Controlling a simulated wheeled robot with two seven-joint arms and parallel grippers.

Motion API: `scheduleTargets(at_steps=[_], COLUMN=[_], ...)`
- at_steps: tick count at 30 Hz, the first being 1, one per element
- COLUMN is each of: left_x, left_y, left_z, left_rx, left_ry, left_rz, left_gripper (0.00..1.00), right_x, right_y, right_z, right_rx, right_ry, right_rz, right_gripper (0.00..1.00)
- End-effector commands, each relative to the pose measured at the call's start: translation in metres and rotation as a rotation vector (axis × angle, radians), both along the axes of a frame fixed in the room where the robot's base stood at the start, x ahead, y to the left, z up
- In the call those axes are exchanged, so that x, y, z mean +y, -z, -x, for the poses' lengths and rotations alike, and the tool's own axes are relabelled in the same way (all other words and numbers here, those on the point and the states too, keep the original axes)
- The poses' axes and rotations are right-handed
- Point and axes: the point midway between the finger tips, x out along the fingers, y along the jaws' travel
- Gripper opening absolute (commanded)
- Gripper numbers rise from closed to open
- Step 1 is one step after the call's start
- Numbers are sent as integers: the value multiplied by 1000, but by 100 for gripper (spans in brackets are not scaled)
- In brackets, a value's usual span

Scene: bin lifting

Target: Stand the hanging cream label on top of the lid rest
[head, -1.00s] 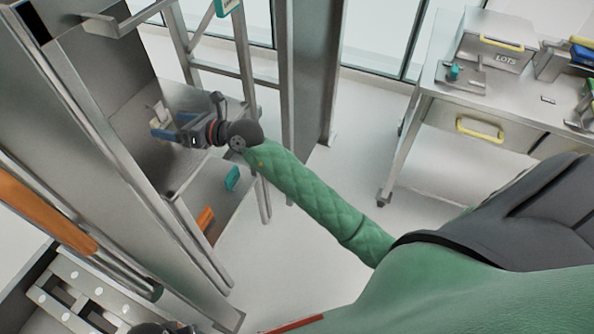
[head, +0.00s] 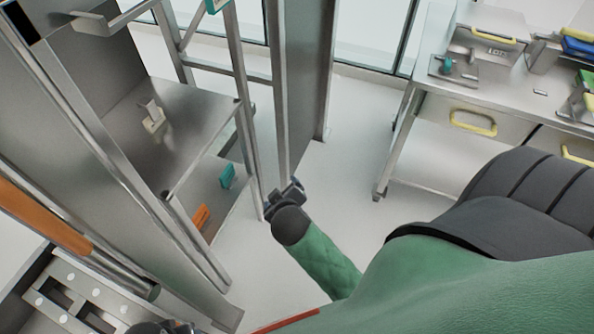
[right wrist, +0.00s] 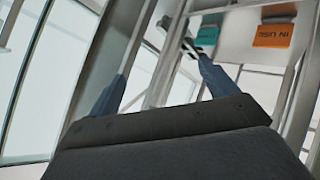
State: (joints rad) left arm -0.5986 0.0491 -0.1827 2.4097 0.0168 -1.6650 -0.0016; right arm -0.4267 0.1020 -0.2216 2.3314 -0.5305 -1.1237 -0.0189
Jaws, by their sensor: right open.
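A small cream piece (head: 153,118), which looks like the cream label, stands upright on the bare metal shelf surface (head: 190,115) at the left of the head view. I cannot make out its lettering or separate the lid rest from the shelf. My right gripper (head: 290,193) is open and empty, apart from the shelf, to its lower right. Its two blue fingers spread wide in the right wrist view (right wrist: 158,82). A dark part at the bottom edge of the head view (head: 165,328) may be my left gripper; its jaws are not readable.
An orange label (head: 200,218) and a teal label (head: 227,175) hang below the shelf; the orange one reads IN USE in the right wrist view (right wrist: 273,35). Metal posts (head: 247,130) stand between my right gripper and the shelf. A workbench (head: 430,95) is at right, with clear floor between.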

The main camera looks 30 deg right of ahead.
Motion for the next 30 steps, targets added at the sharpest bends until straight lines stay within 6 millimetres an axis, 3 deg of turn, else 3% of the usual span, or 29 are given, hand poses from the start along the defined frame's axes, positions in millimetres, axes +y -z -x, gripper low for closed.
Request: scheduleTargets(at_steps=[3,6,9,12,16,30], left_x=[0,0,0,0,0,0], left_y=[0,0,0,0,0,1], left_z=[0,0,0,0,1,3], left_rx=[-1,-1,-1,0,1,4], left_ry=[0,0,0,0,0,0], left_rz=[0,0,0,0,0,0], left_gripper=[47,47,47,47,47,47], right_x=[18,37,52,62,67,67], right_y=[43,63,72,74,75,75], right_z=[65,115,153,176,188,187], right_rx=[260,451,596,683,727,726], right_ry=[42,55,55,47,43,42], right_rz=[-189,-317,-406,-459,-483,-482], right_gripper=[85,85,85,85,85,85])
